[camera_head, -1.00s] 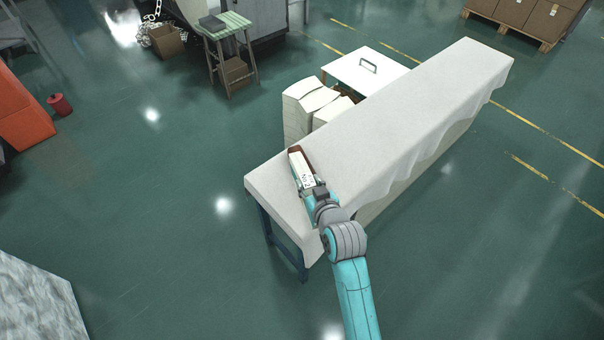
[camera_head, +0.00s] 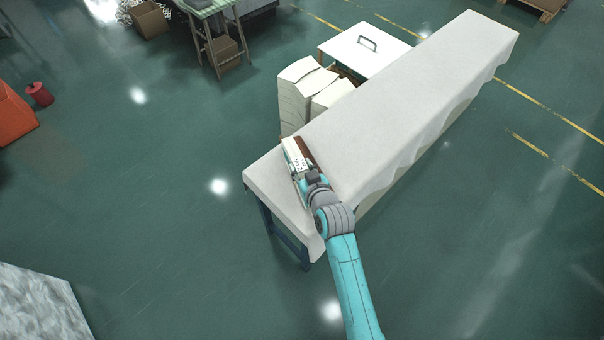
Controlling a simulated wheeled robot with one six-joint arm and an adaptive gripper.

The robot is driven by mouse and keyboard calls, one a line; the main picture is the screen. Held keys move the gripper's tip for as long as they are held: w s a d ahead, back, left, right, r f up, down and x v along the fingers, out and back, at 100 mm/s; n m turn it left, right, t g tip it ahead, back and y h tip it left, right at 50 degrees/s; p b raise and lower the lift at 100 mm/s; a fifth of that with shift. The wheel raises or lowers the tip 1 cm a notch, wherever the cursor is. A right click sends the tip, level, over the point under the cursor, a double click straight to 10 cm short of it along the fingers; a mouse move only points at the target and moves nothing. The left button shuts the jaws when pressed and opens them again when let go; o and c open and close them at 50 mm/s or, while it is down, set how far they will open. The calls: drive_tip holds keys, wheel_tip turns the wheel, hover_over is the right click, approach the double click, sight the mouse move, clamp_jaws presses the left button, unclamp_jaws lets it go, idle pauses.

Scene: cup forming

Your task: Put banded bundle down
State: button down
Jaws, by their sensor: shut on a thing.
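The banded bundle (camera_head: 292,149) is a small, long block with a pale face, dark marks and a reddish-brown side. It is at the near left end of the cloth-covered table (camera_head: 400,95). My gripper (camera_head: 302,166) is shut on the bundle's near end, seen from above and behind. The fingertips are largely hidden by the wrist and the bundle. I cannot tell whether the bundle touches the cloth or is held just above it.
Tall stacks of cream sheets (camera_head: 300,92) stand behind the table's left part, beside a white lidded box (camera_head: 362,52) with a handle. The cloth right of my gripper is bare. A green-topped stool (camera_head: 207,8) stands at the back left on open floor.

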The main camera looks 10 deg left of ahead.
drive_tip(key=shift+f, duration=1.85)
drive_tip(key=shift+f, duration=0.1)
drive_tip(key=c, duration=0.7)
unclamp_jaws()
drive_tip(key=shift+d, duration=0.1)
drive_tip(key=v, duration=1.2)
